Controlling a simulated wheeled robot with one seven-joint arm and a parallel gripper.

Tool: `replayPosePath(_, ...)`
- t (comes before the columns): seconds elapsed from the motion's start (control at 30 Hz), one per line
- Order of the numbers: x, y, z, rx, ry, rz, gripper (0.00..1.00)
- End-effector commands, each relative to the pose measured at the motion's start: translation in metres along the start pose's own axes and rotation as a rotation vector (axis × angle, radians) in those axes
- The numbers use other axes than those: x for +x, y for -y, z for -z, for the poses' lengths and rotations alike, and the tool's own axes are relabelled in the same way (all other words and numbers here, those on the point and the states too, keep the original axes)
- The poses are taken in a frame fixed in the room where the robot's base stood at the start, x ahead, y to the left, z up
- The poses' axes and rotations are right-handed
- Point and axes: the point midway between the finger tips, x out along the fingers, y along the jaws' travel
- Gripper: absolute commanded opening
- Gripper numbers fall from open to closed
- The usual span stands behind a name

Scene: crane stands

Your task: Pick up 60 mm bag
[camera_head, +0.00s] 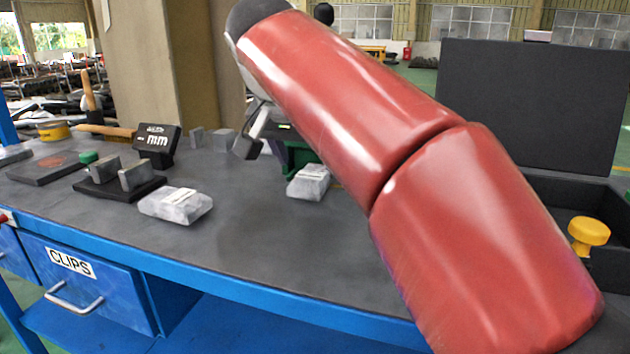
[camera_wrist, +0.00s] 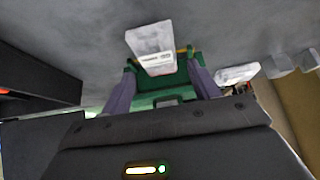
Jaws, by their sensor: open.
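One bag (camera_head: 309,182) lies near the middle, beside my arm. It shows in the wrist view (camera_wrist: 150,42) just beyond the fingertips, roughly in line with the gap.
A dark tray with a yellow knob (camera_head: 589,233) is at right. The front bench top is clear.

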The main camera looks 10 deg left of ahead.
Motion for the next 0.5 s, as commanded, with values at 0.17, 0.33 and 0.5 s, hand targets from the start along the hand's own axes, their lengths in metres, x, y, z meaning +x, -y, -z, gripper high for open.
replayPosePath(0.17,0.027,-0.003,-0.006,-0.001,0.002,-0.001,0.61)
replayPosePath(0.33,0.047,-0.003,-0.006,0.0,0.001,0.0,0.61)
replayPosePath(0.5,0.051,-0.003,-0.005,0.0,0.0,0.001,0.61)
